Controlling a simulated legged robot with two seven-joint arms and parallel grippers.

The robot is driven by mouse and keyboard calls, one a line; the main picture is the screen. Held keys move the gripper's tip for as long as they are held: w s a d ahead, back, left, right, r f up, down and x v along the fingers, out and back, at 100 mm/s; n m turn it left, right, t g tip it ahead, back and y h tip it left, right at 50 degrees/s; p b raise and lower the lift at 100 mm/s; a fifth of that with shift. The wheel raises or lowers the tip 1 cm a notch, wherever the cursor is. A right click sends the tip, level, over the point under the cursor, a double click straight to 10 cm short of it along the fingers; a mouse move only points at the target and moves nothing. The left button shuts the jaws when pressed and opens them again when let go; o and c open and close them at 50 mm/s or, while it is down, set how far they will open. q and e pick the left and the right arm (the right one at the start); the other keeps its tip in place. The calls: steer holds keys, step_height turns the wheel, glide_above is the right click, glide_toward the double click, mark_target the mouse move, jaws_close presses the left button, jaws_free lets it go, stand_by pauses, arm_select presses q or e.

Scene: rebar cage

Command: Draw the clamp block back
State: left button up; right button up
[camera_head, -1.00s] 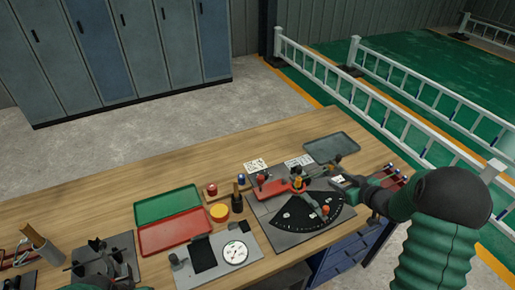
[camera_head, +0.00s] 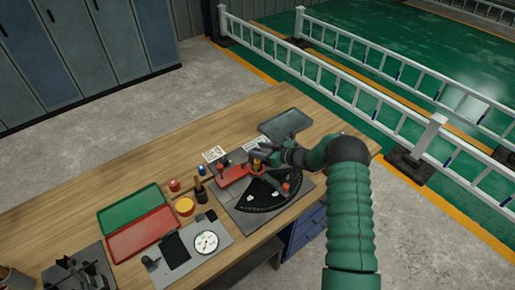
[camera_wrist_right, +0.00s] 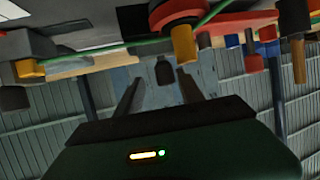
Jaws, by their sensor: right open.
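A grey plate (camera_head: 281,211) carries a black fan-shaped scale (camera_head: 256,197) with an orange knob (camera_head: 286,187) on it. Behind the scale is a red clamp-like part (camera_head: 232,174) with a yellow post (camera_head: 257,165) at its right end; I cannot tell for sure which part is the clamp block. My right gripper (camera_head: 262,156) is at the yellow post, partly hiding that end. In the right wrist view its fingers (camera_wrist_right: 160,92) are apart. A dark peg (camera_wrist_right: 163,71) shows between them, and a yellow peg (camera_wrist_right: 183,45) hangs close by. Contact is not clear.
Left of the plate are a yellow round piece (camera_head: 184,206), dark and red-topped pegs, a green tray (camera_head: 129,207), a red tray (camera_head: 141,232) and a dial gauge (camera_head: 206,242). A grey tray (camera_head: 285,124) lies behind. The wooden table's back left is bare.

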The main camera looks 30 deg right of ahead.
steer(key=shift+w+a+f, duration=0.15)
steer(key=shift+w, duration=0.15)
steer(key=shift+w+a, duration=0.1)
steer(key=shift+a, duration=0.65)
steer(key=shift+c, duration=0.9)
steer(key=c, duration=0.5)
steer(key=shift+d, duration=0.45)
jaws_close()
steer(key=shift+a, duration=0.2)
